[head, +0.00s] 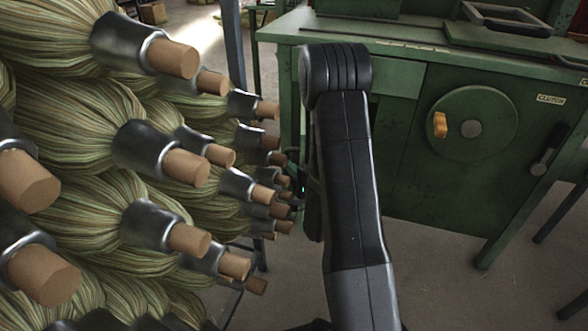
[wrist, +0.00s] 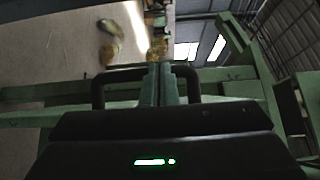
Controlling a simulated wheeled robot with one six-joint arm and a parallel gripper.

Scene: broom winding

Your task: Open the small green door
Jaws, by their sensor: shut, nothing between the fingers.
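A green machine cabinet (head: 400,160) stands behind my arm in the head view. Its front has a lighter green rectangular panel (head: 398,80) at the upper left and a round green disc (head: 485,140) with a yellow knob (head: 440,125). I cannot tell for sure which part is the small green door; my arm covers part of the cabinet's left side. My gripper is mostly hidden behind my arm in the head view, by the cabinet's left edge. In the wrist view my gripper (wrist: 165,68) is shut and empty, with green surfaces beyond it.
Brooms with wooden handle ends (head: 175,58) and metal collars fill the left side, close to my arm. A black lever (head: 543,162) sits on the cabinet's right. Bare floor (head: 430,260) lies in front of the cabinet. Its top holds a dark frame (head: 508,17).

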